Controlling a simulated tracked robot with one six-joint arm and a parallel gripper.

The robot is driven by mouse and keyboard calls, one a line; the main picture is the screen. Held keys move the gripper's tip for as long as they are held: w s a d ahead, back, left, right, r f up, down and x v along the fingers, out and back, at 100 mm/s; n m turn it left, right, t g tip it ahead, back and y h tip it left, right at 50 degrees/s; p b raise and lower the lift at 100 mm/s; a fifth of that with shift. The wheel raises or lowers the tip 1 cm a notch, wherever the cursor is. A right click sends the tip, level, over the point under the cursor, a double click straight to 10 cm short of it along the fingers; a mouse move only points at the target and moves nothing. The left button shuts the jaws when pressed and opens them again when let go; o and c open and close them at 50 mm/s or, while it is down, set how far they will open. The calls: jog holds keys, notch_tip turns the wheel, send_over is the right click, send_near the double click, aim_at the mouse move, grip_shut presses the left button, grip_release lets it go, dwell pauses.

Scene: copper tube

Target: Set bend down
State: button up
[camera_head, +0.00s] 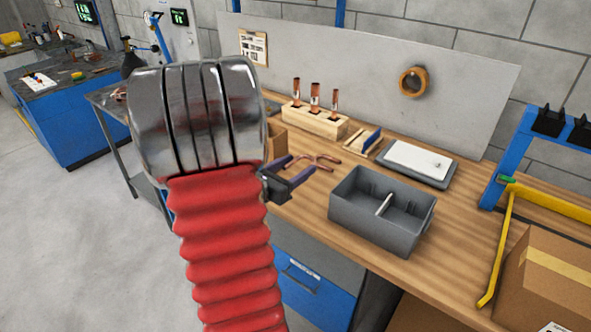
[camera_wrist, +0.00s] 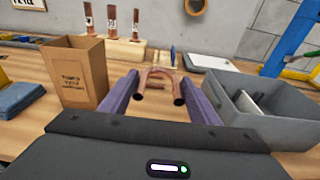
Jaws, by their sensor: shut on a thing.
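My gripper (camera_head: 302,165) is shut on a copper bend (camera_head: 322,161) over the wooden bench. In the wrist view the U-shaped bend (camera_wrist: 160,88) lies between the purple fingers (camera_wrist: 157,78), its two open ends facing the camera. I cannot tell whether the bend touches the bench top. A grey divided bin (camera_head: 372,218) stands to the right of my gripper; it also shows in the wrist view (camera_wrist: 235,120).
A wooden block (camera_head: 312,120) with three upright copper tubes stands behind. A grey tray with a white top (camera_head: 418,160) lies at the back right. A labelled cardboard box (camera_wrist: 82,72) stands left of my gripper. A yellow-handled tool (camera_head: 503,250) is at the right.

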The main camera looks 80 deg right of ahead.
jog(key=shift+w, duration=0.1)
dwell(0.3)
jog(key=w+a+f+n+t, duration=0.1)
jog(key=w+a+n+t, duration=0.4)
jog(key=w, duration=0.6)
jog(key=w+a+n+t, duration=0.1)
jog(key=w+a+t, duration=0.3)
jog(key=w+a, duration=0.5)
jog(key=w+a+f+n+t, duration=0.1)
jog(key=w+a+n+t, duration=0.35)
jog(key=w, duration=0.85)
jog(key=w+a+f+n+t+y, duration=0.1)
jog(key=w+a+n+t+y, duration=0.1)
jog(key=a, duration=1)
jog(key=w+a+f+n+t+y, duration=0.1)
jog(key=w+a+n+t+y, duration=0.2)
jog(key=a, duration=0.9)
jog(key=w+a+n+t+y, duration=0.3)
jog(key=w+a+y, duration=0.2)
jog(key=a, duration=0.7)
jog(key=shift+w+f+n, duration=0.35)
jog(key=shift+w+f, duration=0.05)
jog(key=shift+w, duration=0.65)
jog(key=shift+d, duration=0.15)
